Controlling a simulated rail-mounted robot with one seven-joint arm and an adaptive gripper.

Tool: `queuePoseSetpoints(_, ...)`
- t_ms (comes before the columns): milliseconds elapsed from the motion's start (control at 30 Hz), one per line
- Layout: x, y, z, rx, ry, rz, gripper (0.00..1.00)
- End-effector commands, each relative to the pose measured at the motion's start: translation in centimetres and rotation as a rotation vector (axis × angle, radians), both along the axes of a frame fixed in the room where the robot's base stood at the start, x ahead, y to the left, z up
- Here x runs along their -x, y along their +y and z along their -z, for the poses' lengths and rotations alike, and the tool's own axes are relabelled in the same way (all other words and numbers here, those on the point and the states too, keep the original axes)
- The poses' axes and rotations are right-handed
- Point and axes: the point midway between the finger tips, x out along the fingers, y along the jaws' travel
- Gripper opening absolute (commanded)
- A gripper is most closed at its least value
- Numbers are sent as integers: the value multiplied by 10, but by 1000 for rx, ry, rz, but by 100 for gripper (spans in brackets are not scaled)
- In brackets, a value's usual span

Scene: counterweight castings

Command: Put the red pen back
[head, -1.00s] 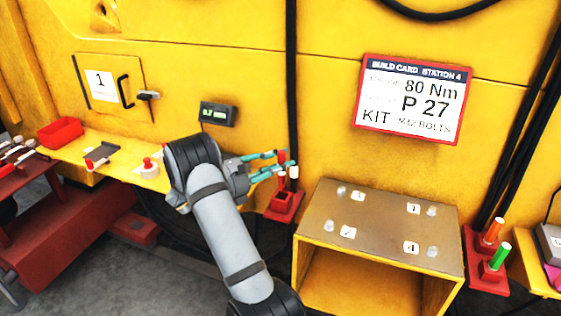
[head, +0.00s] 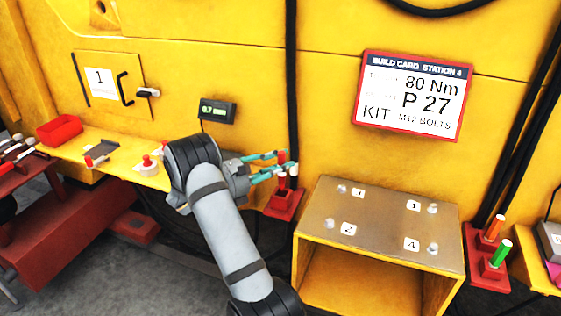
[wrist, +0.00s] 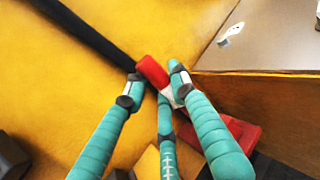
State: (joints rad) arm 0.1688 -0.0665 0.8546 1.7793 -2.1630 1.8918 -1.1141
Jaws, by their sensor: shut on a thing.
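My gripper (head: 268,166) is shut on the red pen (head: 281,157), just above the red holder block (head: 284,204) by the yellow wall. In the wrist view the pen's red end (wrist: 153,72) shows between my teal fingertips (wrist: 155,88), with a pale part below it. The pen looks roughly upright in the head view. The red block also shows in the wrist view (wrist: 243,133), behind the fingers. The fingers hide the pen's lower part, so I cannot tell whether it is in the block.
A brown-topped yellow stand (head: 385,215) with numbered labels is close on the right. A black cable (head: 291,80) runs down the wall behind the gripper. A shelf (head: 120,160) with a red bin (head: 60,131) is on the left. Orange and green pens (head: 498,250) stand at far right.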

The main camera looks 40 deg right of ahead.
Motion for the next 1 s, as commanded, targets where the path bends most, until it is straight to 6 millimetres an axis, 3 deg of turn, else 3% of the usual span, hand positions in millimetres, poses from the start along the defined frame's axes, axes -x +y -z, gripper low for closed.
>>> queuePoseSetpoints(1000,0,0,34,0,0,0,2)
